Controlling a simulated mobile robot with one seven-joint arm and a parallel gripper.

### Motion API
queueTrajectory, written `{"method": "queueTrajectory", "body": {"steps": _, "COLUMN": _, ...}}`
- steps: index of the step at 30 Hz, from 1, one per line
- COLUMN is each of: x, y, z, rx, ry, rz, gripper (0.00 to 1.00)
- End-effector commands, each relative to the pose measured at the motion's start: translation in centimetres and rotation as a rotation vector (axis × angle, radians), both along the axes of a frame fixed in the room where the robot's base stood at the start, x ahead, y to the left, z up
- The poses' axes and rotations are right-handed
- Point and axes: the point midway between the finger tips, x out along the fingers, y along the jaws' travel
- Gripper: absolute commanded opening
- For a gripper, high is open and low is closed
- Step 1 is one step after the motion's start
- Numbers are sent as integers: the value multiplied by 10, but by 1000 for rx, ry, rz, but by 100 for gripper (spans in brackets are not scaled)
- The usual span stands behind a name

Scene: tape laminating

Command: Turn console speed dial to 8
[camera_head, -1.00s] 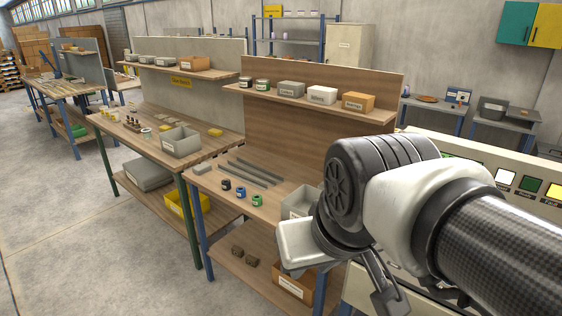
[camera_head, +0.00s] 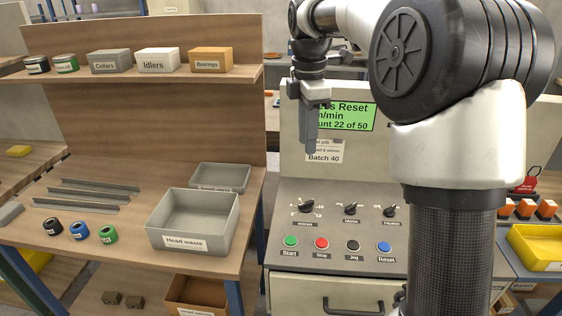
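The console (camera_head: 285,170) stands right of centre, with a row of three black dials on its sloped panel. The leftmost dial (camera_head: 306,206) has numbers around it and a label that seems to read m/min; it looks like the speed dial. Its exact setting is too small to read. My gripper (camera_head: 311,148) points down in front of the console's upright face, above the leftmost dial and apart from it. It covers part of the green display (camera_head: 352,117). Its fingers overlap in this view, so their opening is unclear. Nothing is visibly held.
Mode dial (camera_head: 350,209) and a third dial (camera_head: 389,210) sit to the right. Start (camera_head: 290,241), Stop (camera_head: 321,243), Jog (camera_head: 354,245) and Reset (camera_head: 384,247) buttons lie below. A card (camera_head: 324,150) reads Batch 40. A Head waste bin (camera_head: 190,243) stands left. My arm hides the console's right side.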

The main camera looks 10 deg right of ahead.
Motion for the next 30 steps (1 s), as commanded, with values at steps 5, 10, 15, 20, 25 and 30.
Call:
{"method": "queueTrajectory", "body": {"steps": 5, "x": 33, "y": -4, "z": -43, "rx": 19, "ry": 59, "rz": 210, "gripper": 27}}
{"method": "queueTrajectory", "body": {"steps": 10, "x": 42, "y": -6, "z": -57, "rx": 26, "ry": 75, "rz": 278, "gripper": 27}}
{"method": "queueTrajectory", "body": {"steps": 15, "x": 41, "y": -6, "z": -81, "rx": 26, "ry": 79, "rz": 282, "gripper": 27}}
{"method": "queueTrajectory", "body": {"steps": 20, "x": 41, "y": -6, "z": -115, "rx": 26, "ry": 79, "rz": 281, "gripper": 27}}
{"method": "queueTrajectory", "body": {"steps": 25, "x": 41, "y": -6, "z": -153, "rx": 26, "ry": 79, "rz": 280, "gripper": 27}}
{"method": "queueTrajectory", "body": {"steps": 30, "x": 41, "y": -6, "z": -187, "rx": 26, "ry": 76, "rz": 280, "gripper": 27}}
